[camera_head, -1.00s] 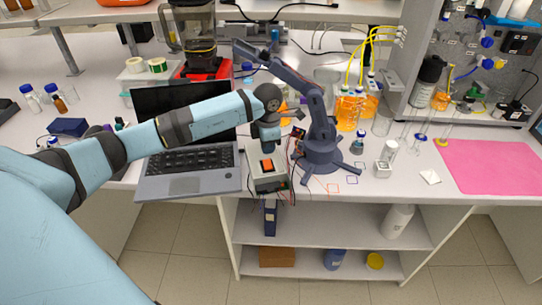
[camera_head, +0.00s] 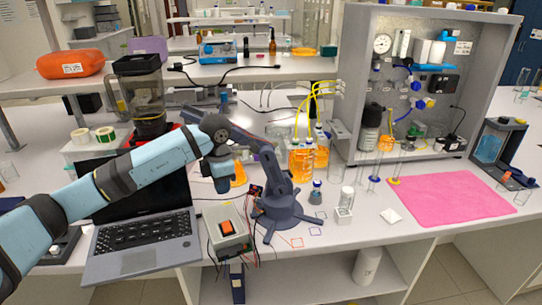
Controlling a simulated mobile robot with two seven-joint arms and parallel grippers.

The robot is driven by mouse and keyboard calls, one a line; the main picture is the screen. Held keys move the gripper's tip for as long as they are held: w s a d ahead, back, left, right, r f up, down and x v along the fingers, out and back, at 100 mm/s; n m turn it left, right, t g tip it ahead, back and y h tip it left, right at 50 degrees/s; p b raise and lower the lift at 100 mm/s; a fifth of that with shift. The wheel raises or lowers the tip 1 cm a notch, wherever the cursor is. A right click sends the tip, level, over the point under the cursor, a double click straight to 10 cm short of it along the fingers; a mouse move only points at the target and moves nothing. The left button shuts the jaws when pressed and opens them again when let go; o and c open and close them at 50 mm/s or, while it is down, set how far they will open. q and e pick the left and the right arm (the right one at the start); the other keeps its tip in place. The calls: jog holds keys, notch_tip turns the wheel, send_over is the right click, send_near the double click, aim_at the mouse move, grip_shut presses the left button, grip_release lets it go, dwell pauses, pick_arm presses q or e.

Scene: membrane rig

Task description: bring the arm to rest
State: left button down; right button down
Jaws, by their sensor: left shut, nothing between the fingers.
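My left arm, light blue with dark joints, comes in from the left and reaches over the laptop. My left gripper (camera_head: 222,186) points down, shut and empty. It shows just above the grey box (camera_head: 228,245) with the lit orange-red switch (camera_head: 227,226), with a gap between them in the picture. The fingertips are small and dark. My right gripper is not in view.
A small dark blue-grey desk arm (camera_head: 283,207) stands right of the box. An open laptop (camera_head: 145,243) lies under my arm. Orange-filled bottles (camera_head: 301,164), a pink mat (camera_head: 460,198) and a panel rig (camera_head: 425,85) are to the right. Loose wires lie by the box.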

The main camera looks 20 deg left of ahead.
pick_arm(q)
jog(key=s+d+f+n+t+h+p, duration=0.1)
jog(key=s+d+n+t+h, duration=0.1)
jog(key=s+d+n+h, duration=0.5)
jog(key=d+f+t+h, duration=0.2)
jog(key=d+h, duration=0.4)
jog(key=d, duration=0.5)
jog(key=s+d+f+n+t+h+p, duration=0.1)
jog(key=s+d+n+t+h, duration=0.1)
jog(key=s+d+n+h, duration=0.5)
jog(key=s+a+f+n+t+y, duration=0.1)
jog(key=s+a+f+n+y, duration=0.1)
jog(key=s+f+n+y, duration=0.2)
jog(key=s+a+f+n+t+y+p, duration=0.1)
jog(key=s+f+n+y, duration=0.3)
jog(key=n, duration=1)
jog(key=s+a+f+n+t+y, duration=0.2)
jog(key=s+f+n+y, duration=0.3)
jog(key=f+n+y, duration=0.4)
notch_tip(320, 180, down, 4)
jog(key=shift+a+r+t+p, duration=0.15)
jog(key=shift+a+t+p, duration=0.25)
jog(key=shift+a, duration=0.1)
jog(key=shift+s+a, duration=0.1)
jog(key=shift+a, duration=0.05)
